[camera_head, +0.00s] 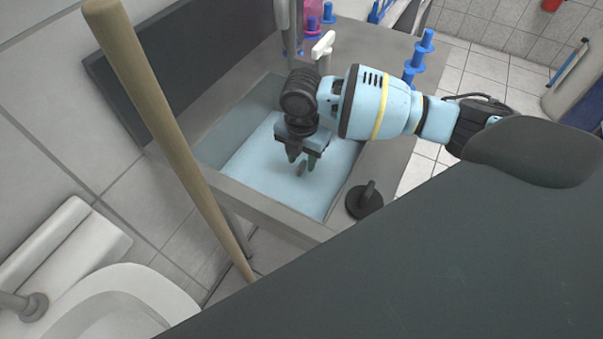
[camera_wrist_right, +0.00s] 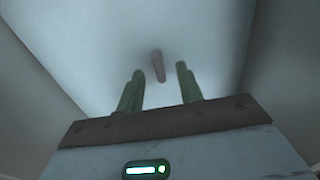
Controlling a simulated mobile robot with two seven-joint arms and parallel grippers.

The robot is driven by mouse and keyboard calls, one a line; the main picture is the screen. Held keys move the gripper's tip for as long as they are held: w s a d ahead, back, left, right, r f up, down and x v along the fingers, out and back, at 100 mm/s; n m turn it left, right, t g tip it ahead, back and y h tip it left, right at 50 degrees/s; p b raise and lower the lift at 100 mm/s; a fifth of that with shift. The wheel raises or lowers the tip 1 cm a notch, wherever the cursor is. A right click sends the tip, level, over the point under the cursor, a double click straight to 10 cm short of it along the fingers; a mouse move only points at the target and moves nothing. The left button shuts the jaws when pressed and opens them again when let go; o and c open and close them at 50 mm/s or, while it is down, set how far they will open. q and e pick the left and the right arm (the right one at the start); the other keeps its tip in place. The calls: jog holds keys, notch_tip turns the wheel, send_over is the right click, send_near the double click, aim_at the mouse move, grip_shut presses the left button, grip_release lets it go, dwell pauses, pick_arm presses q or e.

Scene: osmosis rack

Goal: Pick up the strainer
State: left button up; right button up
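A small, upright grey-brown piece (camera_wrist_right: 158,66) stands in the sink, between and beyond the fingertips in the right wrist view. It shows in the head view (camera_head: 301,169) just below my right gripper (camera_head: 302,158). It may be the strainer or its handle; its lower part is blurred. My right gripper also shows in the right wrist view (camera_wrist_right: 160,73), fingers apart, with nothing held. It points down into the sink basin. A dark round disc with an upright knob (camera_head: 365,200) sits on the sink's right rim. My left gripper is not in view.
The sink (camera_head: 268,205) has a raised metal rim and a pale blue interior. A white-handled tap (camera_head: 322,46) stands at its back. A wooden pole (camera_head: 172,125) crosses the left side. A white toilet (camera_head: 125,300) is at lower left. Blue spools (camera_head: 420,52) stand at right.

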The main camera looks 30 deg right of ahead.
aim_at(302, 164)
notch_tip(302, 164, down, 4)
jog(key=shift+f, duration=0.1)
jog(key=shift+c, duration=0.2)
grip_shut()
